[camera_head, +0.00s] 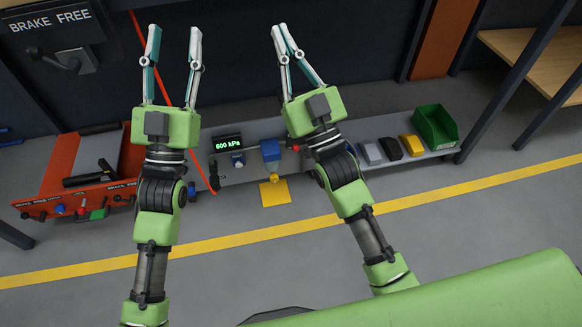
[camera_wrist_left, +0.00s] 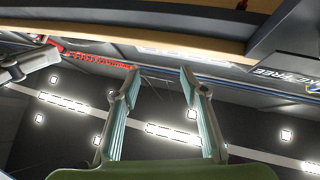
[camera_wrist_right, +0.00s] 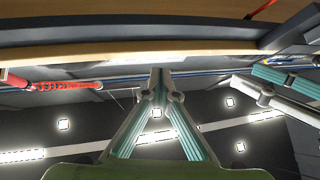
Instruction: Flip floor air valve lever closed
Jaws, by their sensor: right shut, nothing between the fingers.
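The air assembly sits low on a grey board near the floor in the head view. It has a display (camera_head: 228,143) reading 600 kPa, a blue block (camera_head: 271,151) and a small yellow part (camera_head: 275,178) below it. A small red part (camera_head: 296,148) shows beside my right arm; I cannot tell whether it is the lever, and the arm may hide more. My left gripper (camera_head: 175,42) is open and empty, raised well above the board; it also shows in its wrist view (camera_wrist_left: 160,82). My right gripper (camera_head: 282,30) is raised too, shut and empty, fingertips together in its wrist view (camera_wrist_right: 160,82).
An orange tray (camera_head: 52,187) with dark tools stands at the left. A green bin (camera_head: 435,126) and grey, black and yellow blocks lie at the board's right. A red hose (camera_head: 198,165) hangs behind my left gripper. A yellow line (camera_head: 240,235) crosses the open floor.

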